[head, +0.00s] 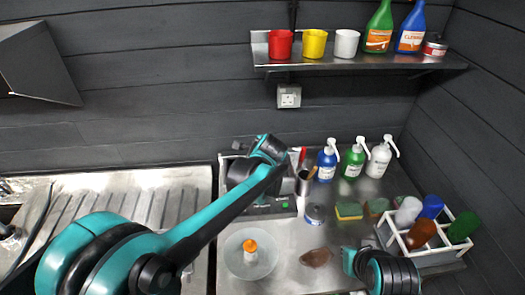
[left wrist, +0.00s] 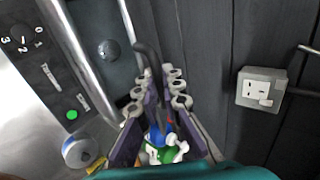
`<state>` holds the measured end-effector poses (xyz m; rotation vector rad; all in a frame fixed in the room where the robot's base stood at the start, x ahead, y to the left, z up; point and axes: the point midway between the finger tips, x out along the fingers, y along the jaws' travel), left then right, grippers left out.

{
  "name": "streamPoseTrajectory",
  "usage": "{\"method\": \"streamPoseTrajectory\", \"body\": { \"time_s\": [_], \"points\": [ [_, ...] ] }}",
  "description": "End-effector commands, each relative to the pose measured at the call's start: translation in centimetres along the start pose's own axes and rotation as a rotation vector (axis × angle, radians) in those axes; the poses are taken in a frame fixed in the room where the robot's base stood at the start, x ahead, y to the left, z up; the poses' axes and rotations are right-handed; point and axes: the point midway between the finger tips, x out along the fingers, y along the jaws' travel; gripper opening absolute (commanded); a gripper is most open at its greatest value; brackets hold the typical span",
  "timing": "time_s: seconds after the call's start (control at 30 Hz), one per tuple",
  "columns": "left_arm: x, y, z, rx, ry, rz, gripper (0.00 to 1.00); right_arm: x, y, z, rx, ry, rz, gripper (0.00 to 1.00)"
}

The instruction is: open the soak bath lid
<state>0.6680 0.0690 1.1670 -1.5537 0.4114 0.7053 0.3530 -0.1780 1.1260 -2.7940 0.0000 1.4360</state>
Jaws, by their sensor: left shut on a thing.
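The soak bath (head: 262,211) is a steel box with a small green light, standing against the back wall in the head view. My left arm crosses in front of it and hides much of its top. In the left wrist view its front panel (left wrist: 45,75) shows a numbered dial and a lit green button. A dark panel with a round knob, apparently the lid (left wrist: 119,75), lies inside a bright metal rim. My left gripper (left wrist: 155,98) is shut on a dark bar-like handle (left wrist: 147,58). How far the lid is raised I cannot tell.
Right of the bath stand a cup of tools (head: 304,184), several pump bottles (head: 352,163), a tin (head: 314,214) and sponges (head: 349,211). A bowl (head: 250,268) with an orange-capped bottle sits in front. A white crate (head: 430,250) is at right. A shelf (head: 350,62) hangs above.

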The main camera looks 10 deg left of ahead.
Motion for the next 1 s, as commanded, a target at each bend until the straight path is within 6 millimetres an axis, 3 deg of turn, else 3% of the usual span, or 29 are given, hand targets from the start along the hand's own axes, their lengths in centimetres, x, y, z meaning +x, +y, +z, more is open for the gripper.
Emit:
{"method": "streamPoseTrajectory", "body": {
  "time_s": [0.27, 0.3, 0.37, 0.77, 1.0],
  "points": [
    [0.0, 0.0, 0.0, 0.0, -0.001, -0.001, 0.0, 0.0, 0.0, 0.0, 0.0, 0.0, 0.0, 0.0],
    [0.0, 0.0, 0.0, 0.0, -0.001, -0.001, 0.14, 0.0, 0.0, 0.0, 0.0, 0.0, 0.0, 0.0],
    [0.0, 0.0, 0.0, 0.0, -0.001, -0.001, 0.3, 0.0, 0.0, 0.0, 0.0, 0.0, 0.0, 0.0],
    [-0.7, 0.0, 0.0, 0.001, 0.0, -0.001, 0.3, 0.0, 0.0, 0.0, 0.0, 0.0, 0.0, 0.0],
    [-5.2, 0.0, -0.1, 0.002, 0.001, 0.0, 0.3, 0.0, 0.0, 0.0, 0.0, 0.0, 0.0, 0.0]
  ]
}}
